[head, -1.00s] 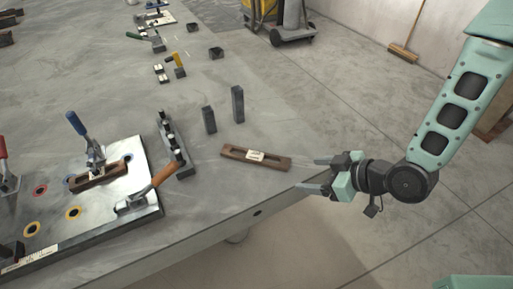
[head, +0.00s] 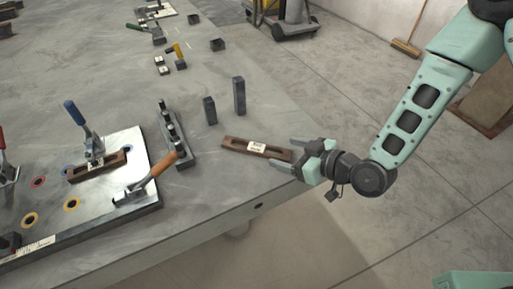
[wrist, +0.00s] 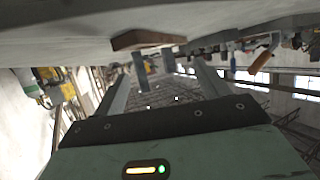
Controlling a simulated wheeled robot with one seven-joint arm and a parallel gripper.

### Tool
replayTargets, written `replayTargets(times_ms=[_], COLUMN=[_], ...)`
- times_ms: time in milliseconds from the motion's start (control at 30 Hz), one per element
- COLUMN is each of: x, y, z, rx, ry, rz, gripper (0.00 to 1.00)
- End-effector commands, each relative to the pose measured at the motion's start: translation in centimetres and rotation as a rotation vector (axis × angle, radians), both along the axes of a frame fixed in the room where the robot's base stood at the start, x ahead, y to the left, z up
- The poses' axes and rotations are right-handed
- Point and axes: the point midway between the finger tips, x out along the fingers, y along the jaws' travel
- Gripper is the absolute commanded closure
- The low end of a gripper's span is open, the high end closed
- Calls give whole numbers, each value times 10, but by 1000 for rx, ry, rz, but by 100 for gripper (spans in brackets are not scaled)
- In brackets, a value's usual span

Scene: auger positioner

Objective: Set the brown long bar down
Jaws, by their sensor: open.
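The brown long bar (head: 240,145) lies flat on the grey table near its right edge, with a white label (head: 257,147) at its middle. Its end also shows in the wrist view (wrist: 147,40), beyond the fingers. My gripper (head: 287,153) is open at the right end of the bar, with its two fingers apart near that end. I cannot tell from the head view whether a finger touches the bar. In the wrist view nothing is seen clamped between the fingers.
Two dark upright blocks (head: 239,96) stand just behind the bar. A dark rail with several knobs (head: 175,138) lies to its left. A metal plate (head: 140,145) with an orange-handled clamp, a blue-handled clamp and another brown bar (head: 97,166) is farther left. The table front is clear.

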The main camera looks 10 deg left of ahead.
Motion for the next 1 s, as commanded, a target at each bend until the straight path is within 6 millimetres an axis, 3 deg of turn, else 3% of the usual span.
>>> replayTargets(times_ms=[100, 367, 700, 1000], x=[10, 19, 38, 40], y=[16, 30, 64, 67], z=[-7, -15, -35, -37], rx=[0, 0, 0, -1], ry=[0, 1, 0, 1], rz=[0, 0, -1, -1], gripper=[26, 26, 26, 29])
